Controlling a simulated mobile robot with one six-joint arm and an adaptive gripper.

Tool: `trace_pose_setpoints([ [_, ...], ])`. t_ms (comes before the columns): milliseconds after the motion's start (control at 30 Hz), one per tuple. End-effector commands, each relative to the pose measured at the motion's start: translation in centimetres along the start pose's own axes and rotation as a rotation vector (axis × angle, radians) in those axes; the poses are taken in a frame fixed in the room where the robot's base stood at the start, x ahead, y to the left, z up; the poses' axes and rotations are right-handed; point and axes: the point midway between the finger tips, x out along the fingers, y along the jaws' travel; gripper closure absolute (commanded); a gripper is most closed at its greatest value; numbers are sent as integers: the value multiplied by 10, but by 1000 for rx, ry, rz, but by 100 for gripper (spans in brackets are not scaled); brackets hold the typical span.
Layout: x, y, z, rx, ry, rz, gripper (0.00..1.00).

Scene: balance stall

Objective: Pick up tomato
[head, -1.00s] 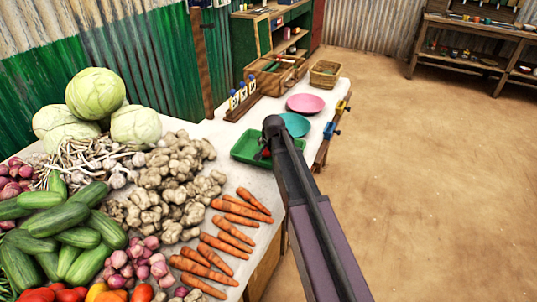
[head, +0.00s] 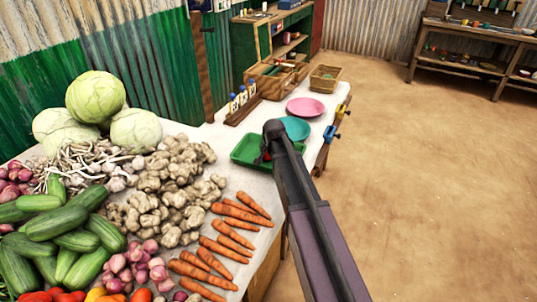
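A small red patch, which may be a tomato (head: 267,156), shows in the green tray (head: 243,151), mostly hidden behind my arm. More red, round produce that looks like tomatoes (head: 140,295) lies at the bottom left edge of the head view, partly cut off. My arm reaches in from the bottom right and its end is over the tray. Only a small dark part of my gripper (head: 262,153) shows beside the red patch. Its fingers are hidden, so I cannot tell whether it is open or shut or touches anything.
The table holds carrots (head: 236,213), ginger, garlic, cabbages (head: 95,95), cucumbers (head: 60,225) and shallots. Beyond the tray lie a teal plate (head: 296,128), a pink plate (head: 305,107) and a basket (head: 325,78). The floor to the right is clear.

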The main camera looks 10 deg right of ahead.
Motion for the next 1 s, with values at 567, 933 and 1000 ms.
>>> trace_pose_setpoints([
  [567,-6,-3,-2,-1,0,-1,80],
  [933,-32,-11,-13,-1,0,-1,80],
  [1000,-38,-13,-15,-1,0,-1,80],
])
